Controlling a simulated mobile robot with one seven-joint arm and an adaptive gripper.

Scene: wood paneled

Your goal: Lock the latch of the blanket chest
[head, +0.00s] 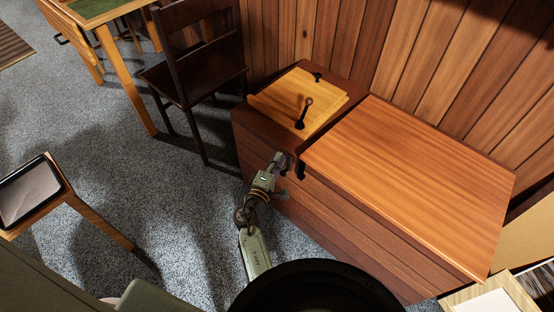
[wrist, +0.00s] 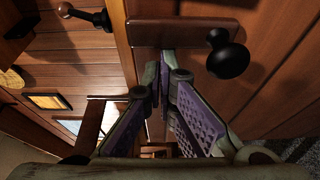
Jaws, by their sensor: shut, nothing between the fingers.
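The blanket chest (head: 345,225) is a reddish-brown wooden box against the wall. Its orange-brown lid (head: 420,170) lies flat over the right part. A small dark piece (head: 300,170), possibly the latch, sits at the lid's front left corner. In the wrist view a wooden bar (wrist: 180,32) and a round black knob (wrist: 228,55) show on a reddish wood face; I cannot tell whether they are one part. My gripper (head: 282,160) is at the chest's upper front edge, just left of the dark piece. In the wrist view its purple-padded fingers (wrist: 164,75) are shut and empty, close to the bar and left of the knob. Contact is unclear.
A yellow board (head: 275,100) with a dark, ball-ended lever (head: 304,110) lies on the chest's left part. A dark chair (head: 190,75) stands left of the chest. A small table (head: 65,190) stands at the left. Carpet (head: 120,180) is open between them.

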